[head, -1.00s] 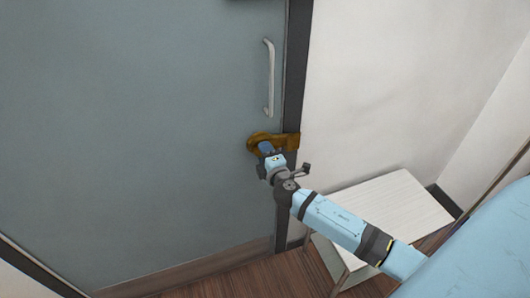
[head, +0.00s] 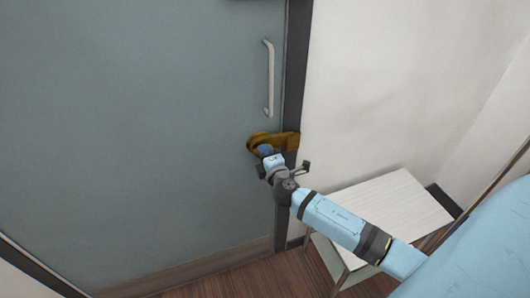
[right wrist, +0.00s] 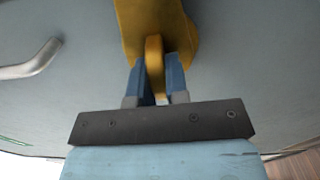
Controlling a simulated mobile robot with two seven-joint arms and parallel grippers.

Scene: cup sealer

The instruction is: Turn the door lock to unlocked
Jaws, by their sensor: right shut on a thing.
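The door lock (head: 285,138) is a brass-coloured fitting at the right edge of the grey-blue door (head: 150,130), below the handle. In the right wrist view the lock (right wrist: 183,22) shows its plate and a raised knob (right wrist: 154,62). My right gripper (head: 265,151) is at the lock's lower left part. In the right wrist view its two blue fingers (right wrist: 158,80) are on either side of the knob, shut on it. Part of the lock is hidden behind the gripper in the head view. My left gripper is not in view.
A silver door handle (head: 269,78) stands upright above the lock. The dark door frame (head: 295,70) and white wall (head: 400,80) are to the right. A low white table (head: 385,213) stands by the wall, under my right arm.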

